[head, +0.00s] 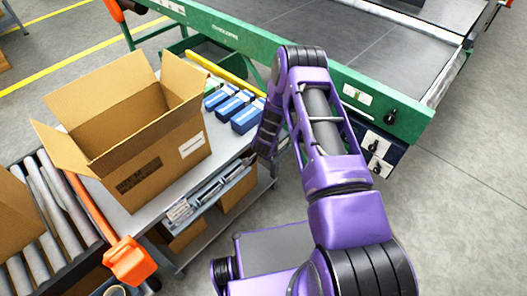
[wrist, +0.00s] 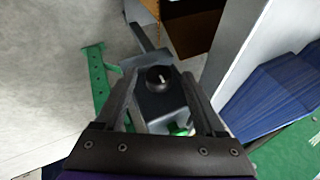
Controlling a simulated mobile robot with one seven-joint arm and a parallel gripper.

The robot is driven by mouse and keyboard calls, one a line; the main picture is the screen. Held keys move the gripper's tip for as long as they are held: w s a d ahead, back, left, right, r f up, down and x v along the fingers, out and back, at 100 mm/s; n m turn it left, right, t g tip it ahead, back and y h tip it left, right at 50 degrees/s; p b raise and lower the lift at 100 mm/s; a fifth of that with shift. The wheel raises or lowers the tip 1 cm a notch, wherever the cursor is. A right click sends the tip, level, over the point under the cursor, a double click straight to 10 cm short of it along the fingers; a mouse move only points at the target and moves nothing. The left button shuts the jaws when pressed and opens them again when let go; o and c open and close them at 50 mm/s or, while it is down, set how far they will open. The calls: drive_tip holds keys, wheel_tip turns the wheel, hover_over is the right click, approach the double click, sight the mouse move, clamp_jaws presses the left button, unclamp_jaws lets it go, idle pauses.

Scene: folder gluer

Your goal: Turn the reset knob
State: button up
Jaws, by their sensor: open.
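A round black knob (wrist: 160,78) with a pale pointer mark sits on a dark grey box (wrist: 160,108) in the wrist view. My gripper (wrist: 161,75) is open, with one finger on each side of the knob in that view. I see gaps between the knob and both fingers; how far the tips are above it is hard to tell. In the head view my gripper (head: 262,152) points down beside the cart's right edge, and this knob is hidden there.
An open cardboard box (head: 150,150) and blue cartons (head: 232,104) stand on the grey cart (head: 215,165) to the left. The green machine frame (head: 330,85) runs behind my arm. A roller conveyor (head: 50,215) is at far left. Floor at right (head: 460,200) is clear.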

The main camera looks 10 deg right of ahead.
drive_tip(key=p+v, duration=0.1)
drive_tip(key=v, duration=1.6)
drive_tip(key=shift+r+p, duration=0.2)
drive_tip(key=shift+p, duration=0.15)
